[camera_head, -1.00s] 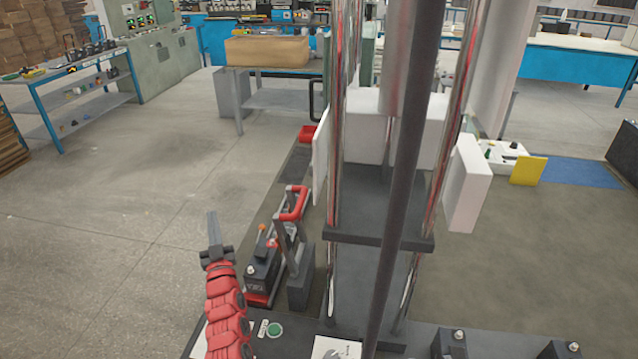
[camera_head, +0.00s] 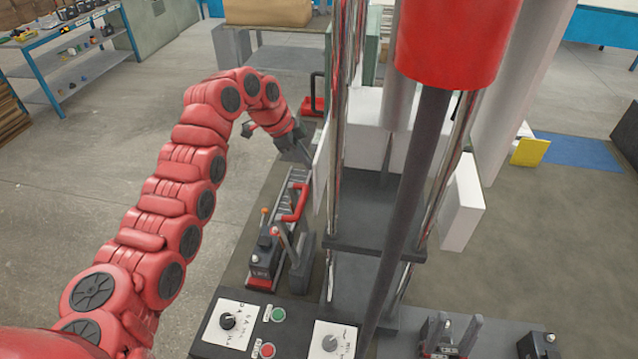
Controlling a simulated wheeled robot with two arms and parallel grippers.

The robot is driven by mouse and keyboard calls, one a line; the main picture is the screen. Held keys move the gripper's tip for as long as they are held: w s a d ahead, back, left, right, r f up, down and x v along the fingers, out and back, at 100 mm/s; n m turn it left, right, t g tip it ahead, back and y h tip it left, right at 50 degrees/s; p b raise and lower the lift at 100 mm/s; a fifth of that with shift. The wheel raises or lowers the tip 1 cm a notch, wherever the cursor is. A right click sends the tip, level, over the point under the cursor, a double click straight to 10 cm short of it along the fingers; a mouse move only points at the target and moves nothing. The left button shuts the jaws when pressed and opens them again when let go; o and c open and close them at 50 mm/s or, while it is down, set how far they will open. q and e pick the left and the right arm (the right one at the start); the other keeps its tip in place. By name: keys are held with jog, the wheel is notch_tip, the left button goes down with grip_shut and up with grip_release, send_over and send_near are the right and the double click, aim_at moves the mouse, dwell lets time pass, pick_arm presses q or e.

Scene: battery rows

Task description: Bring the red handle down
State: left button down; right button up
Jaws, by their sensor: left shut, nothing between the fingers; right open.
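A large red cylindrical handle (camera_head: 450,42) sits at the upper end of a dark rod (camera_head: 412,200), close to my camera. The rod slants down to the panel below, so the handle is up; its top is cut off by the picture edge. My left gripper (camera_head: 304,152) is shut and empty, beyond and left of the rod, beside a white plate of the machine, well apart from the red handle.
A control panel (camera_head: 245,345) with knobs and buttons lies in front. Chrome columns (camera_head: 335,200) rise centrally. Another battery (camera_head: 537,346) sits at lower right.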

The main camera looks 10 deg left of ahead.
pick_arm(q)
jog(key=s+g, duration=0.1)
jog(key=s+a+r+m+g+y, duration=0.1)
jog(key=s, duration=0.3)
jog(key=shift+s+a+r+m+g+p, duration=0.15)
jog(key=shift+s+r+m+g+p, duration=0.05)
jog(key=shift+r+m+g+p, duration=0.2)
jog(key=shift+f, duration=0.1)
jog(key=p+x, duration=0.3)
jog(key=x, duration=0.7)
jog(key=shift+a+p, duration=0.2)
jog(key=shift+p, duration=0.15)
